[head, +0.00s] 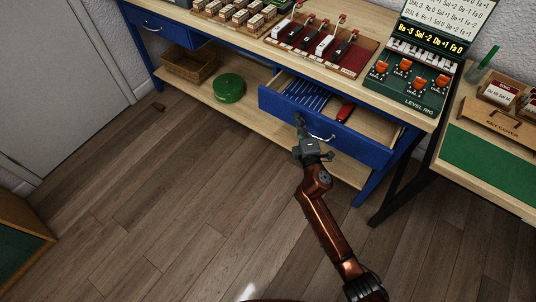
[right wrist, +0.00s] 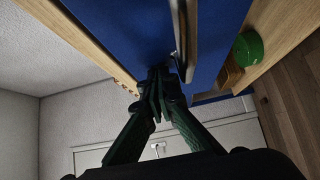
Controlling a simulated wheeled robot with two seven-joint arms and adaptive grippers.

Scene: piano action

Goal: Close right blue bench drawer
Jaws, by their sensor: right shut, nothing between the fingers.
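The right blue bench drawer (head: 277,107) is pulled open in the head view. Inside it lie several blue rods (head: 306,95) and a red item (head: 345,112). A curved metal handle (head: 322,138) is on its front. My right gripper (head: 299,118) is shut and empty, at the drawer front to the left of the handle. In the right wrist view, the shut fingers (right wrist: 160,75) are close to the blue front, beside the handle (right wrist: 183,40); I cannot tell whether they touch it. My left gripper is not in view.
The blue bench carries a green LEVEL RIG device (head: 410,80) and a red board (head: 320,48) with keys. A green round tin (head: 229,88) and a wicker basket (head: 190,66) sit on the lower shelf. A wooden table (head: 490,165) stands at right.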

